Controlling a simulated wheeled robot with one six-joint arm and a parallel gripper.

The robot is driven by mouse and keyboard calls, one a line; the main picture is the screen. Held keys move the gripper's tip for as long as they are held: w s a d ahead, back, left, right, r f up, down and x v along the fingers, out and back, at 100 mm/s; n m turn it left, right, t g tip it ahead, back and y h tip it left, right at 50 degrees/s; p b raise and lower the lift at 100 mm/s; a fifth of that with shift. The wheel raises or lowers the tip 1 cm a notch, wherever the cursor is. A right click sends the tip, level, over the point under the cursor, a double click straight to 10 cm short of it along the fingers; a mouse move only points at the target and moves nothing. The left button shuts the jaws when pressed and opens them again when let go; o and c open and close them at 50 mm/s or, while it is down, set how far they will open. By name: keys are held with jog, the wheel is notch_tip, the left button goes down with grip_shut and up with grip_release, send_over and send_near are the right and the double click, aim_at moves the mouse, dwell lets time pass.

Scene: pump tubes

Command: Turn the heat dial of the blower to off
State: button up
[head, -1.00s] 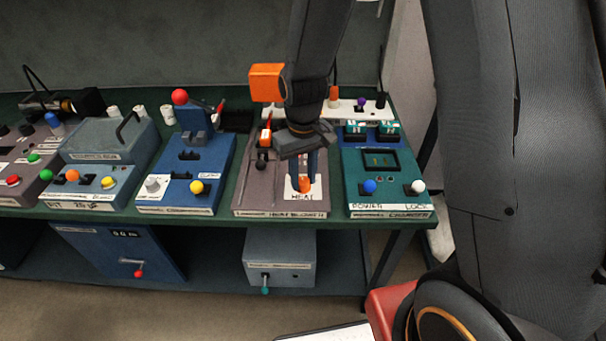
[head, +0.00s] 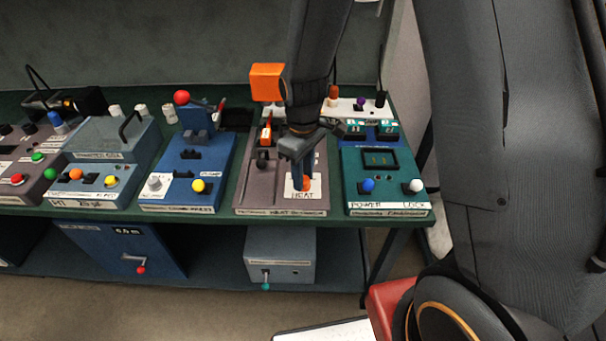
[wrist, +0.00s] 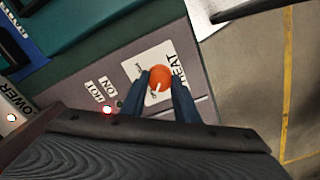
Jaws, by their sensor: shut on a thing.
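The heat dial is an orange round knob (wrist: 159,77) with a white pointer line, on a white plate marked HEAT (wrist: 142,62). In the head view the orange dial (head: 304,184) sits at the front right of the grey-brown blower panel (head: 258,190). My gripper (wrist: 162,84) points down over the dial, its two blue fingers shut on the dial's sides. In the head view my gripper (head: 304,178) hides part of the dial and the panel behind it. In the wrist view the pointer slants toward the lower left; its setting is hard to read.
A teal box (head: 387,188) with blue and white knobs stands close on the right. A blue press box (head: 190,183) with a yellow button stands on the left. In the wrist view a lit red lamp (wrist: 107,110) shows near labels reading HOT and ON.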

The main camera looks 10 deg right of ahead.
jog(key=o, duration=1.1)
jog(key=shift+c, duration=0.2)
jog(key=shift+r, duration=0.1)
jog(key=shift+r+b, duration=0.75)
jog(key=shift+r, duration=3.1)
jog(key=s+d+r+m+t, duration=0.1)
jog(key=s+d+r+m, duration=0.1)
jog(key=s+d+m, duration=0.7)
jog(key=shift+s+d, duration=0.35)
jog(key=shift+s, duration=0.7)
